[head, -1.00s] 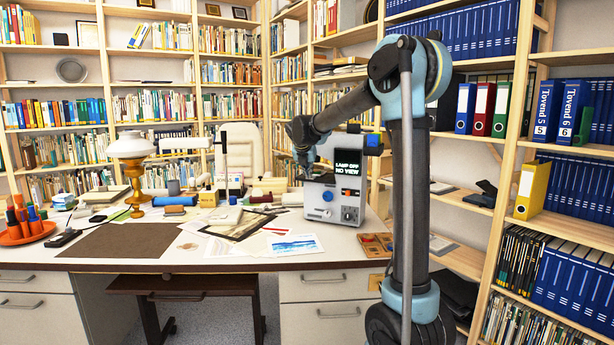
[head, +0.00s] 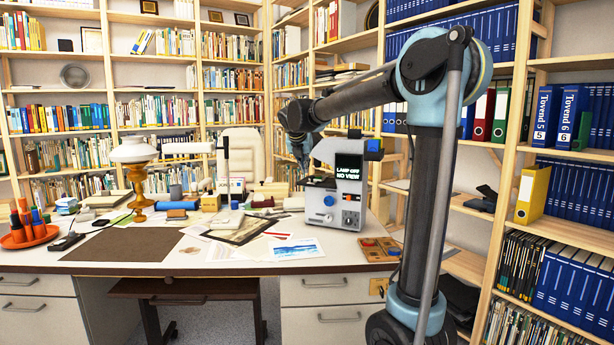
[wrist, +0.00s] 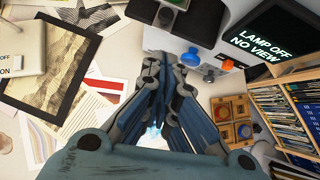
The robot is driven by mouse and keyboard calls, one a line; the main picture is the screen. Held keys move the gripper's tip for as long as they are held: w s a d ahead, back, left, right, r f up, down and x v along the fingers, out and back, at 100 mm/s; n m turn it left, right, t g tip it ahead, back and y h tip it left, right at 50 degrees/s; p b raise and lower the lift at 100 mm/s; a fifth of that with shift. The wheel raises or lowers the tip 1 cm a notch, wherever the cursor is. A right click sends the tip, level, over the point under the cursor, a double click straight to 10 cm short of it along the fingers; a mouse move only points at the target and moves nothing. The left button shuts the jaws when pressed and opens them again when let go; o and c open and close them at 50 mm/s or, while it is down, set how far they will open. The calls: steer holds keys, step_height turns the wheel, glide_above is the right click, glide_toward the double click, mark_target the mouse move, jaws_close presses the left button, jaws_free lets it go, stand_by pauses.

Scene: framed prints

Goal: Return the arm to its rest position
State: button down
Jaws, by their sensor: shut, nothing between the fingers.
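My arm reaches from the right over the desk (head: 130,262). Its wrist is raised above the left side of the grey device with a screen (head: 337,207). My gripper (head: 303,168) points down there, small and partly lost against the shelves in the head view. In the wrist view my gripper (wrist: 160,85) has its fingers together and empty. The screen (wrist: 263,35) reads "LAMP OFF NO VIEW" and lies to the right of the fingers.
Framed prints (wrist: 60,65) and loose papers lie on the desk, left of the fingers in the wrist view. A lamp (head: 134,150) stands further left. A wooden tray (head: 376,249) sits right of the device. Bookshelves (head: 480,130) stand close behind my arm.

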steer(key=s+d+f+m+g, duration=0.2)
steer(key=s+d+f+m, duration=0.3)
steer(key=s+d+m, duration=0.5)
steer(key=s+d+f+m+g, duration=0.1)
steer(key=s+d+f+m, duration=0.6)
steer(key=s, duration=0.5)
steer(key=s+d+f+m+g, duration=0.1)
steer(key=s+d+f+m, duration=0.2)
steer(key=s+f+m, duration=0.5)
steer(key=s+d+f+m+g+y, duration=0.1)
steer(key=s+d+f+m, duration=0.2)
steer(key=s+f+m, duration=0.5)
steer(key=s, duration=0.5)
steer(key=shift+s+f+g+y, duration=0.25)
steer(key=shift+f+g+y, duration=0.05)
steer(key=shift+w, duration=0.1)
steer(key=shift+w+f, duration=0.2)
steer(key=shift+w, duration=0.15)
